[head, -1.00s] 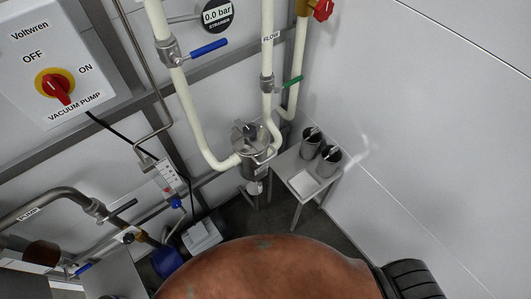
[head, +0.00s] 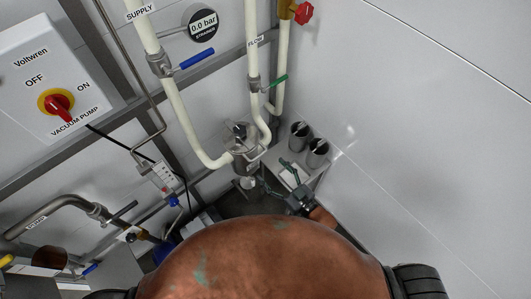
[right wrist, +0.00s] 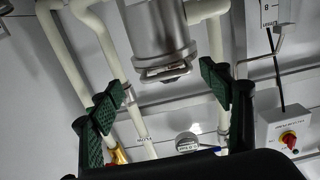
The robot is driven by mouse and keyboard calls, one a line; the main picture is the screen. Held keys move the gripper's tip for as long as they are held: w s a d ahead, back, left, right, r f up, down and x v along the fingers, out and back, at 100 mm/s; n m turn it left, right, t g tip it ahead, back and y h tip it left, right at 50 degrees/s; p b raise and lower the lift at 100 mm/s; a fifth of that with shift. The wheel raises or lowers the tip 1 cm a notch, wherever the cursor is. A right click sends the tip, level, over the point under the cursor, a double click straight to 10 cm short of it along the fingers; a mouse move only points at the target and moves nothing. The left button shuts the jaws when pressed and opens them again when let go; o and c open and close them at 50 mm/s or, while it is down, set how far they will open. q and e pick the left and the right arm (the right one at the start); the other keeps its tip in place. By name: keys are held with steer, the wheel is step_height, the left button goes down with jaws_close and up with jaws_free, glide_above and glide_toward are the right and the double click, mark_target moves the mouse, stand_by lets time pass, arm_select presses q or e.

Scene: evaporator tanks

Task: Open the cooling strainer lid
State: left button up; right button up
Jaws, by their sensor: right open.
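The cooling strainer (head: 246,157) is a steel cylinder at the middle of the head view, joined to white pipes. Its lid (head: 238,134) sits on top with a dark fitting on it; I cannot tell its fastening from here. My right gripper (head: 273,174) is open and empty, just right of and below the strainer in the picture. In the right wrist view, the strainer (right wrist: 158,28) hangs at top centre, with a flange and a looped handle (right wrist: 166,72) at its near end. The green-padded fingers (right wrist: 160,95) are spread, one on each side, apart from it. My left gripper is not in view.
A small white table (head: 327,172) right of the strainer holds two steel cups (head: 317,152). White pipes with a blue-handled valve (head: 196,59) and a green-handled valve (head: 273,83) rise behind. A plain wall closes the right side.

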mark_target(259, 155)
steer(key=w+a, duration=0.1)
steer(key=w, duration=0.1)
steer(key=w+a+r, duration=0.1)
steer(key=w+a, duration=0.1)
steer(key=w+a+r, duration=0.1)
steer(key=w, duration=0.1)
steer(key=shift+a, duration=0.3)
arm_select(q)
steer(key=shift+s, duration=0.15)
arm_select(e)
steer(key=shift+c, duration=0.7)
